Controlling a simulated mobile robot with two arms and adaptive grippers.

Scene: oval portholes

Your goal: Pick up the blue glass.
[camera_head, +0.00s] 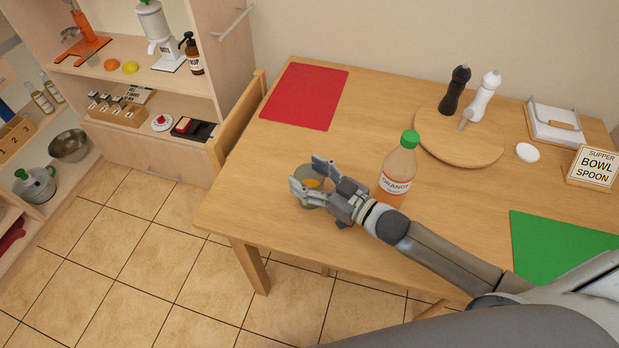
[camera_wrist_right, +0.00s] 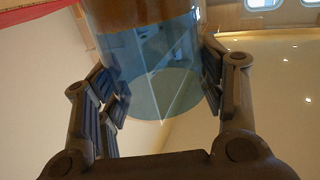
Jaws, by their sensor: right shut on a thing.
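The blue glass (camera_head: 312,184) is near the front left part of the table (camera_head: 262,190), with an orange tint showing inside it in the head view. In the wrist view the glass (camera_wrist_right: 150,65) is clear blue and stands between the finger pads. My right gripper (camera_head: 306,173) is shut on the glass, one finger on each side; it also shows in the wrist view (camera_wrist_right: 157,78). I cannot tell whether the glass base touches the table. My left gripper is not in view.
An orange juice bottle (camera_head: 398,165) with a green cap stands close to my right wrist. A round board (camera_head: 440,140) with two mills is farther back. A red mat (camera_head: 305,96) lies at the back left, a green mat (camera_head: 560,250) at the right. A chair (camera_head: 235,125) stands at the left edge.

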